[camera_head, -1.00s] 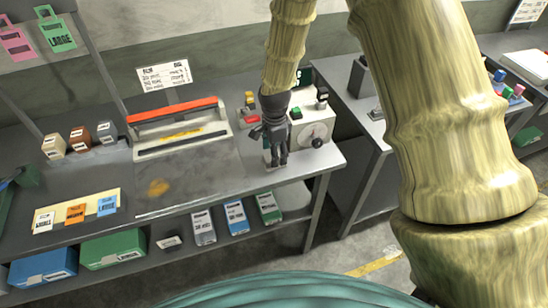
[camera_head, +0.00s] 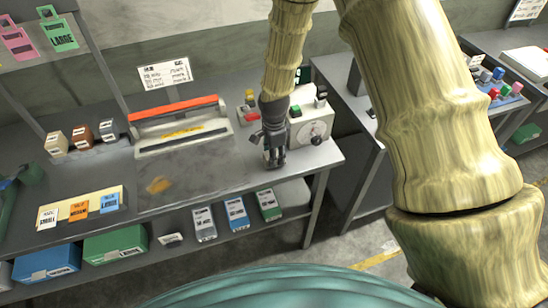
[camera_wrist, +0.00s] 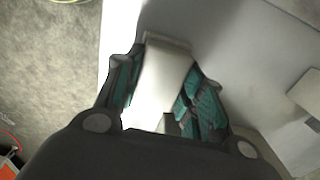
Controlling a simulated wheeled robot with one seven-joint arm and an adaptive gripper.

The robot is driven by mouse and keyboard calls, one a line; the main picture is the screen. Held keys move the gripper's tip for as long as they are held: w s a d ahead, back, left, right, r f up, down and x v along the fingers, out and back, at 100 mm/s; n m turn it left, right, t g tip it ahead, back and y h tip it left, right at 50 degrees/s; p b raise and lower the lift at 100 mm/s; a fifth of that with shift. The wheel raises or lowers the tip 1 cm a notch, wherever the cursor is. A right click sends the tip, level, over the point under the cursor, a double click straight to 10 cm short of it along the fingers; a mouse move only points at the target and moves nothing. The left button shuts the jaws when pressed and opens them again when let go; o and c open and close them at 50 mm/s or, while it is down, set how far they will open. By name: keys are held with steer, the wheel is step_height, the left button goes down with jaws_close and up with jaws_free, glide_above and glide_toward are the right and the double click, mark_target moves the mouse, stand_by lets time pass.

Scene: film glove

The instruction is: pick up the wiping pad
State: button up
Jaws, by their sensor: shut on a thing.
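The wiping pad (camera_wrist: 167,72) looks like a pale off-white block in the wrist view. It lies between the two teal-lined fingers of my gripper (camera_wrist: 160,88), which is shut on it. In the head view my gripper (camera_head: 274,162) is low at the bench top, near its right front part and just in front of the control box. The pad is hidden by the gripper in the head view. I cannot tell whether it still touches the bench.
The control box (camera_head: 312,125) with knobs stands right behind my gripper. The sealer with a red bar (camera_head: 177,112) is to the left. Boxes (camera_head: 236,213) stand on the shelf below.

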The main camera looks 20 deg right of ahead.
steer(key=shift+r, duration=0.15)
steer(key=shift+r+b, duration=0.55)
steer(key=shift+b, duration=0.15)
steer(key=shift+r+b, duration=0.5)
steer(key=shift+r, duration=0.35)
steer(key=s+a+r+b, duration=0.1)
steer(key=s+a+b, duration=0.1)
steer(key=s, duration=0.5)
steer(key=s+a+r+b, duration=0.1)
steer(key=s+a+b, duration=0.2)
steer(key=s, duration=0.4)
steer(key=shift+s+a+b, duration=0.3)
steer(key=shift+a, duration=0.5)
